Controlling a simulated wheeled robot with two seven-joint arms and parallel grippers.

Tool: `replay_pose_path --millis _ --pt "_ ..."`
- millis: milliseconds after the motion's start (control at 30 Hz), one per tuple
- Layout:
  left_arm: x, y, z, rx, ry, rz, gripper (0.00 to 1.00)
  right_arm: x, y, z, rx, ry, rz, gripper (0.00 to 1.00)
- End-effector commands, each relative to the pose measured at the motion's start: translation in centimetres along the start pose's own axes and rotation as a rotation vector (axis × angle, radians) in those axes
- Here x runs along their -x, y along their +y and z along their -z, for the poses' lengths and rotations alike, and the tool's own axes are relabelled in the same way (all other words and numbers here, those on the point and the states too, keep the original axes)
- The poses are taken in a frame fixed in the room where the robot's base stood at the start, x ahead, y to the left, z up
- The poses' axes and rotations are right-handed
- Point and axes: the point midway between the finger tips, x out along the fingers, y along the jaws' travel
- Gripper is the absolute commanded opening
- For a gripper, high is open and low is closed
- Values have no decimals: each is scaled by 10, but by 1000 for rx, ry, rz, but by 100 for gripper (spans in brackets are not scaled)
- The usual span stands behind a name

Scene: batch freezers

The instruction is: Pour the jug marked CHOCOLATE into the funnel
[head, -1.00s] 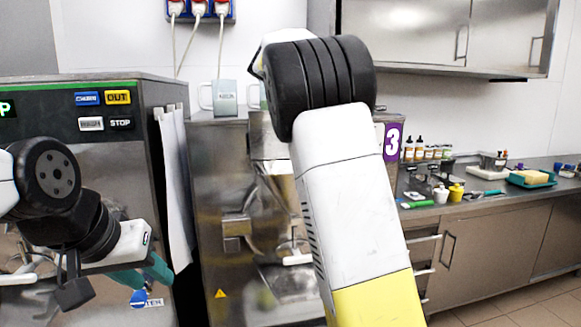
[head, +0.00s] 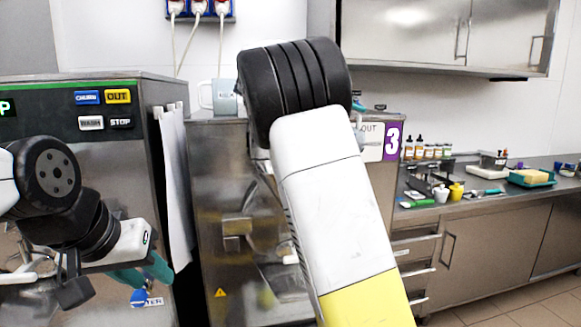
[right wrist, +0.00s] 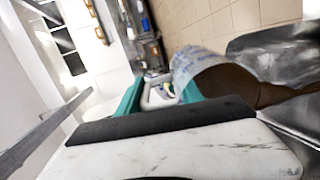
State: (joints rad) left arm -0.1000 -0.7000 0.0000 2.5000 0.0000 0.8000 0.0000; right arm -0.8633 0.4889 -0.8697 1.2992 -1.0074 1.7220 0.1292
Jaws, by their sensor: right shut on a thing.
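My right gripper (right wrist: 160,92) is shut on the handle of a jug (right wrist: 193,62) in the right wrist view. Its pale wall carries blurred writing I cannot read. Dark brown contents (right wrist: 228,84) show at its mouth, and the jug looks tilted. A shiny metal surface (right wrist: 270,48) is close beside the mouth; I cannot tell if it is the funnel. In the head view my right arm hides the held jug and most of that gripper. My left gripper (head: 146,273) is open and empty before the left freezer.
A grey jug (head: 222,97) stands on the middle freezer (head: 220,165), partly behind my right arm. The left freezer (head: 100,145) has a button panel. A counter (head: 480,197) at the right holds bottles, a teal tray (head: 530,179) and small tools. Wall cabinets (head: 400,30) hang above.

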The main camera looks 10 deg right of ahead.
Motion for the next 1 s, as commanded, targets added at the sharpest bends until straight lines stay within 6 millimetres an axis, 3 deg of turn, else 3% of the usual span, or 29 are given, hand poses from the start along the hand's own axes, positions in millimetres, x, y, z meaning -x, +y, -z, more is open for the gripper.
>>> replay_pose_path --millis 1000 --pt "0 0 0 0 0 0 36 24 -11 0 1 3 -113 0"
